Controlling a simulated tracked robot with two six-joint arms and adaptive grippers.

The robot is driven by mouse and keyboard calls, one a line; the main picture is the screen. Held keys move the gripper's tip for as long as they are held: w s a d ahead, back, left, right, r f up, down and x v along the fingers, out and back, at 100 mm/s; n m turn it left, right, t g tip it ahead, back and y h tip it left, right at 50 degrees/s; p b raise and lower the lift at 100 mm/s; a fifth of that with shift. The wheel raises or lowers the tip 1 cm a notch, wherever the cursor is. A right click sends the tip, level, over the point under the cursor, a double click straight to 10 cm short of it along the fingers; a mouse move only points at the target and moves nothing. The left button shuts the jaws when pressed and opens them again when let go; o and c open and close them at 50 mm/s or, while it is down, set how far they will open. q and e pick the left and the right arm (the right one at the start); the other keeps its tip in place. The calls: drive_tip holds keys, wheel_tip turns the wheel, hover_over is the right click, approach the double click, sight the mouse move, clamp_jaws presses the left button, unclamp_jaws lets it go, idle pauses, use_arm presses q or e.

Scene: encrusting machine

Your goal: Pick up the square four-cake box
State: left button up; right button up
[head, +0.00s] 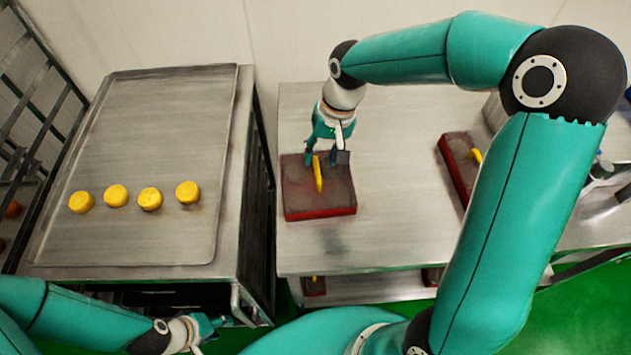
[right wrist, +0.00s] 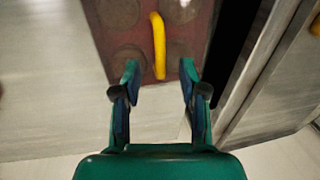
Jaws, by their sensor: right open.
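The square red box (head: 335,198) stands on the steel table, with a dark top and an upright yellow handle (head: 319,174). In the right wrist view, the box (right wrist: 122,52) shows four round cake shapes on its top, and the handle (right wrist: 159,45) runs up the middle. My right gripper (head: 324,160) is open over the back part of the box. Its fingertips (right wrist: 158,78) lie on either side of the handle's near end in the picture; I cannot tell whether they touch it. My left gripper (head: 208,326) is low at the bottom left, away from the box.
A steel tray (head: 150,105) on the left table carries several yellow cakes (head: 150,199). Another red box (head: 461,165) with a yellow handle stands further right, partly hidden by my right arm. A gap separates the tables. Bare table lies between the boxes.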

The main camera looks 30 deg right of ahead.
sight(316, 163)
drive_tip(key=shift+w+a+f+p, duration=0.1)
drive_tip(key=shift+w+f+p, duration=0.1)
drive_tip(key=shift+f, duration=0.65)
drive_tip(key=shift+w+a+f+p, duration=0.15)
drive_tip(key=shift+w+f, duration=0.1)
drive_tip(key=shift+f, duration=0.65)
drive_tip(key=shift+w+a+f+p, duration=0.1)
drive_tip(key=shift+w+f+p, duration=0.1)
drive_tip(key=shift+f, duration=0.65)
clamp_jaws()
